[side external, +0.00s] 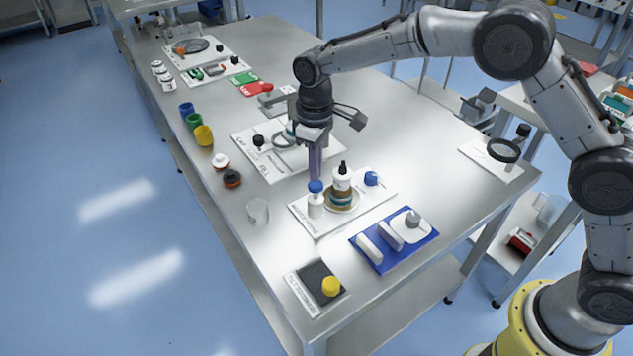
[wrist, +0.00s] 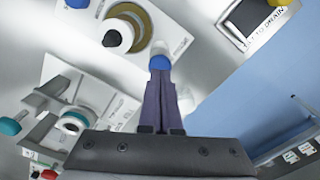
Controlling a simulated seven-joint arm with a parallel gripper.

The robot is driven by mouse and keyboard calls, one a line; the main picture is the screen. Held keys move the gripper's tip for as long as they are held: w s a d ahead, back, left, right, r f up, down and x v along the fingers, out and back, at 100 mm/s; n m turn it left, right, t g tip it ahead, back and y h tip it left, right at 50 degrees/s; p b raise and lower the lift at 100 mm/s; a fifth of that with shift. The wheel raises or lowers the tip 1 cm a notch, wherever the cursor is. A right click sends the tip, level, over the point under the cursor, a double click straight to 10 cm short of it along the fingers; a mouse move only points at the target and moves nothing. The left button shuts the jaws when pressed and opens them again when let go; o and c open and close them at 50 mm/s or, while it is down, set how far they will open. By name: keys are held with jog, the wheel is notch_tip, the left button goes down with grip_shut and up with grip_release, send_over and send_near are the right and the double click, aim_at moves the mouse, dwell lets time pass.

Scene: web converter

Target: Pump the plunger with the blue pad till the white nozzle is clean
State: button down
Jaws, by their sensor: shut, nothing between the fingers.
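The plunger's blue pad (side external: 316,187) caps a small upright white cylinder (side external: 316,207) on the left of a white board (side external: 300,222). The pad also shows in the wrist view (wrist: 159,62). My gripper (side external: 315,178) points straight down over the pad, its purple fingers shut and empty. In the wrist view the fingertips (wrist: 160,76) meet the pad's edge; I cannot tell whether they touch it.
A blue knob (side external: 371,178) sits on the same board. A blue tray with white pieces (side external: 408,252) and a dark plate with a yellow knob (side external: 330,287) lie nearer the front. A clear cup (side external: 258,211) stands to the left. Another fixture board (side external: 322,170) is behind.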

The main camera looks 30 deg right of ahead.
aim_at(316, 184)
jog(key=shift+f, duration=0.3)
jog(key=shift+f, duration=0.35)
jog(key=shift+f, duration=1.3)
jog(key=shift+r, duration=1.95)
jog(key=shift+r, duration=0.15)
notch_tip(316, 184, up, 6)
jog(key=shift+f, duration=0.1)
